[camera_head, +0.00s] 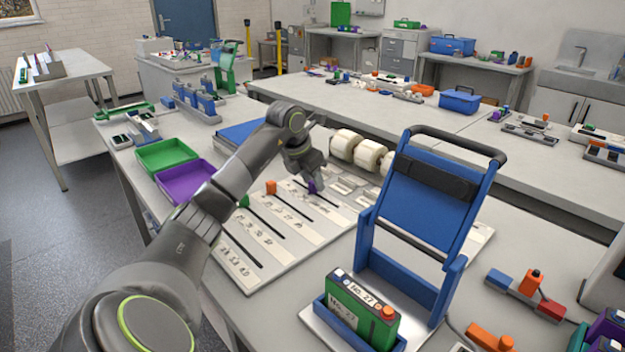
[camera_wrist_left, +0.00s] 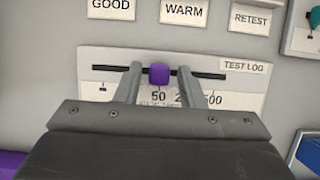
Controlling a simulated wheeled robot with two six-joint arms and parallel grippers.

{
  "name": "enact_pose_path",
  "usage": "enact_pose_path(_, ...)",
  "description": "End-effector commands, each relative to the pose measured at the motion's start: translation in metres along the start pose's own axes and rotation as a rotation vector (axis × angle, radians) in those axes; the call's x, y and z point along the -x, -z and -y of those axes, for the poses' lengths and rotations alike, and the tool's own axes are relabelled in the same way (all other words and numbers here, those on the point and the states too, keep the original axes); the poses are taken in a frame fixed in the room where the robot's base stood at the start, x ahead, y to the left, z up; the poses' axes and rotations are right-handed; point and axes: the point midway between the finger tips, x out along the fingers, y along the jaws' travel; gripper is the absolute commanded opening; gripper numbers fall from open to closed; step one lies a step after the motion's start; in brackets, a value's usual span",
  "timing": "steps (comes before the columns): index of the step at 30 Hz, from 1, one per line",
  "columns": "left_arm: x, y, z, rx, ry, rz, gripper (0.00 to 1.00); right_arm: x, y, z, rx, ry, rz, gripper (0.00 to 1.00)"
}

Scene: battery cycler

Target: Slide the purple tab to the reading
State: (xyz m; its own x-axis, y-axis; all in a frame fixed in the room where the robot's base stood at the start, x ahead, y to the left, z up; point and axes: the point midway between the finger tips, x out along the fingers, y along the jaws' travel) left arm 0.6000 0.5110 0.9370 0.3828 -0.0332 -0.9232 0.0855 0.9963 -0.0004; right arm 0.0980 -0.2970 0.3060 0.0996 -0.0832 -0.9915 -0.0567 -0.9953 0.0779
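The purple tab (camera_wrist_left: 159,75) sits on a dark horizontal slot (camera_wrist_left: 212,75) in a white strip marked "TEST LOG" (camera_wrist_left: 245,66). It stands just above the printed "50"; a partly hidden number and one ending in "500" lie to its right. My right gripper is not in view.
An orange tab (camera_head: 271,187) and a green tab (camera_head: 244,201) stand on neighbouring slots. Labels "GOOD", "WARM" and "RETEST" lie beyond the strip. A blue hinged stand (camera_head: 425,205) and a green battery (camera_head: 359,309) marked "No. 27" are at the right.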

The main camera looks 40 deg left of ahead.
Motion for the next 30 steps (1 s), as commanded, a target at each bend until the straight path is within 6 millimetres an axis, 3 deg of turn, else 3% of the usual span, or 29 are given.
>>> enact_pose_path(9, 0.000, 0.000, 0.000, 0.000, 0.001, -0.001, 0.42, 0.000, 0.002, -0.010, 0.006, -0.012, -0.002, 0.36)
enact_pose_path(14, 0.012, 0.000, -0.001, 0.000, -0.001, 0.001, 0.42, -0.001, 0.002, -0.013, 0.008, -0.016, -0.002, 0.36)
enact_pose_path(30, 0.136, -0.001, 0.000, -0.001, -0.003, 0.003, 0.42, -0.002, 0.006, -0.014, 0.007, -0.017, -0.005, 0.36)
